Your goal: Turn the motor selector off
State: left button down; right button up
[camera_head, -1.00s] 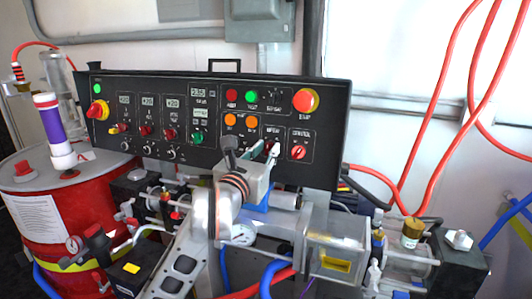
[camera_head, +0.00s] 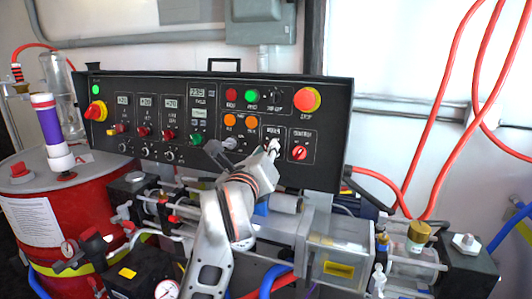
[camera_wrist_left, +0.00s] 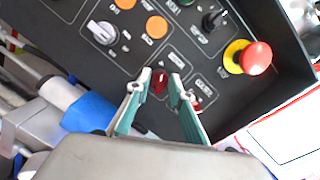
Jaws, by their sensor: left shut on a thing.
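The motor selector (camera_wrist_left: 159,82) is a small red knob on the lower row of the black control panel. In the left wrist view it sits between the two fingertips of my left gripper (camera_wrist_left: 156,88), which is shut on it. In the head view my left gripper (camera_head: 272,147) reaches up to the panel and its fingers hide the selector. A red control knob (camera_head: 299,152) is just right of it, partly covered by a finger in the wrist view. My right gripper is not in view.
A silver knob (camera_head: 230,143) is left of the selector. Orange buttons (camera_head: 251,122) sit above, and a red emergency stop (camera_head: 306,100) with a yellow collar is at upper right. Pumps and hoses (camera_head: 335,250) crowd the space below. A red drum (camera_head: 85,205) stands at left.

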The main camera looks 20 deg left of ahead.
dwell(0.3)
pick_arm(q)
jog(key=c, duration=2.2)
grip_release()
jog(key=shift+s+d, duration=0.15)
jog(key=shift+s, duration=1.75)
jog(key=shift+s+d, duration=0.1)
jog(key=shift+s, duration=1.8)
